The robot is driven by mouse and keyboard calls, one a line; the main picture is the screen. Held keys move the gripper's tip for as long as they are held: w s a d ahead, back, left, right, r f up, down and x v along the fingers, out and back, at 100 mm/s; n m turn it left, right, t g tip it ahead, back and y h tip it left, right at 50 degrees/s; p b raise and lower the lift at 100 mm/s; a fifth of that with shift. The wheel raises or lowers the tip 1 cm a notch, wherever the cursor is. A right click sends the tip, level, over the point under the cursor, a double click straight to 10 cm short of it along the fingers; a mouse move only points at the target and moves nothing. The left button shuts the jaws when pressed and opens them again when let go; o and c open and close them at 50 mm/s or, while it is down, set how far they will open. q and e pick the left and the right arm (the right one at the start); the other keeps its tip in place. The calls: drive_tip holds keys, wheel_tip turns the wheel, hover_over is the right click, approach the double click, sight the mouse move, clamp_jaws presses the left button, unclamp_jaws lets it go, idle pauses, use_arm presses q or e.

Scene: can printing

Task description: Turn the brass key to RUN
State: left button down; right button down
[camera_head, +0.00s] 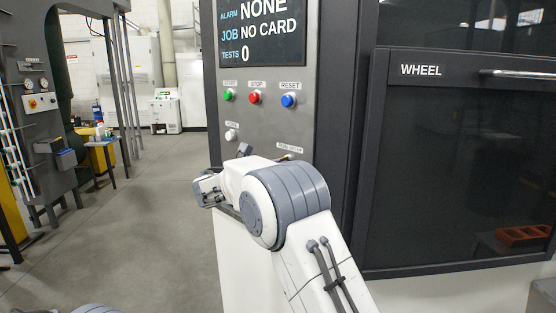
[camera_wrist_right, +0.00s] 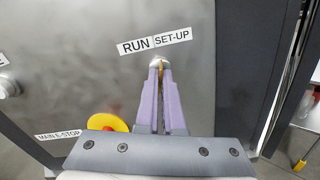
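The brass key (camera_wrist_right: 161,76) stands in its keyswitch on the grey panel, under a label reading RUN on the left and SET-UP on the right. My right gripper (camera_wrist_right: 161,84) has its two purple fingers closed around the key, one on each side, with a thin strip of brass showing between them. The key's exact angle is hard to read. In the head view my right arm covers most of the keyswitch; only a bit of brass (camera_head: 284,157) shows above it, under the RUN/SET-UP label. My left gripper is out of view.
The yellow and red main E-stop (camera_wrist_right: 108,123) sits close to the left of my right gripper. Green, red and blue buttons (camera_head: 255,98) and a screen (camera_head: 262,32) reading ALARM NONE are above. A dark WHEEL door (camera_head: 450,160) is at the right. Open floor lies left.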

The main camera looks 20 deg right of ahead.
drive_tip(key=shift+n+p, duration=4.65)
drive_tip(key=shift+n, duration=0.15)
drive_tip(key=c, duration=1)
unclamp_jaws()
drive_tip(key=shift+c, duration=0.2)
drive_tip(key=shift+s, duration=0.1)
